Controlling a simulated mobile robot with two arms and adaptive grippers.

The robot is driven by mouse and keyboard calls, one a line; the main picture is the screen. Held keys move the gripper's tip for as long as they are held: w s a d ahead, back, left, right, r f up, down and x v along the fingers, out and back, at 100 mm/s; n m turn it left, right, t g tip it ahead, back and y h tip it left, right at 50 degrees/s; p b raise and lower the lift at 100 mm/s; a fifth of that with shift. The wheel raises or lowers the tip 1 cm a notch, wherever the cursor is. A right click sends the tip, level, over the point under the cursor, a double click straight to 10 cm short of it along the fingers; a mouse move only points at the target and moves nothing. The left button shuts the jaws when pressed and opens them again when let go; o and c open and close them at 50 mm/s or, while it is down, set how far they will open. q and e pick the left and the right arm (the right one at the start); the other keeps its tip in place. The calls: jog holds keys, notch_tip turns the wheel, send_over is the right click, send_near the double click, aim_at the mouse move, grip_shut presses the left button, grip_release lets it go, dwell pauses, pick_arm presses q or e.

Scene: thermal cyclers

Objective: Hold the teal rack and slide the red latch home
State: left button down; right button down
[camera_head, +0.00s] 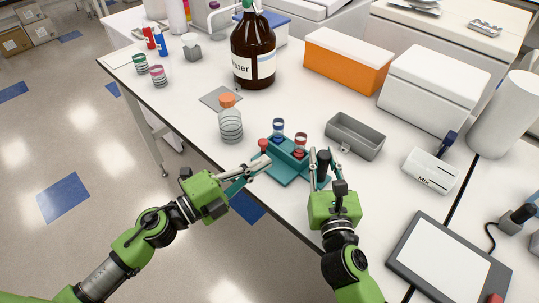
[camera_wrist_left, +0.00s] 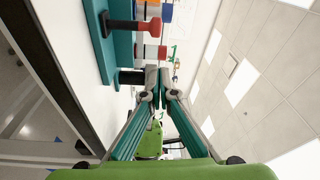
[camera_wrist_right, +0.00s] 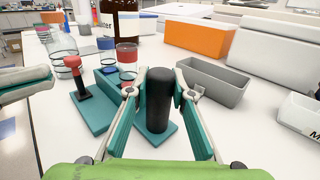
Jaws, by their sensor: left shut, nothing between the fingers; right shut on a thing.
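The teal rack (camera_head: 284,174) lies on the white bench and holds vials with blue and red bands; it also shows in the right wrist view (camera_wrist_right: 97,117). The red latch (camera_head: 263,144) is a red knob on a black stem at the rack's left end; it also shows in the right wrist view (camera_wrist_right: 73,63) and left wrist view (camera_wrist_left: 134,26). My right gripper (camera_head: 321,156) is shut on the black upright post (camera_wrist_right: 160,97) at the rack's right end. My left gripper (camera_head: 266,164) is shut and empty, close to the rack's front left, apart from the latch.
An orange-capped bottle (camera_head: 230,123) stands behind and left of the rack. A grey open bin (camera_head: 355,137) is to the right, and a brown water bottle (camera_head: 253,52) stands farther back. A tablet (camera_head: 445,260) lies at right. The bench's front edge runs below the rack.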

pick_arm(q)
jog(key=v, duration=0.5)
jog(key=shift+s+a, duration=0.15)
jog(key=shift+s, duration=0.05)
pick_arm(e)
jog(key=c, duration=1.7)
grip_release()
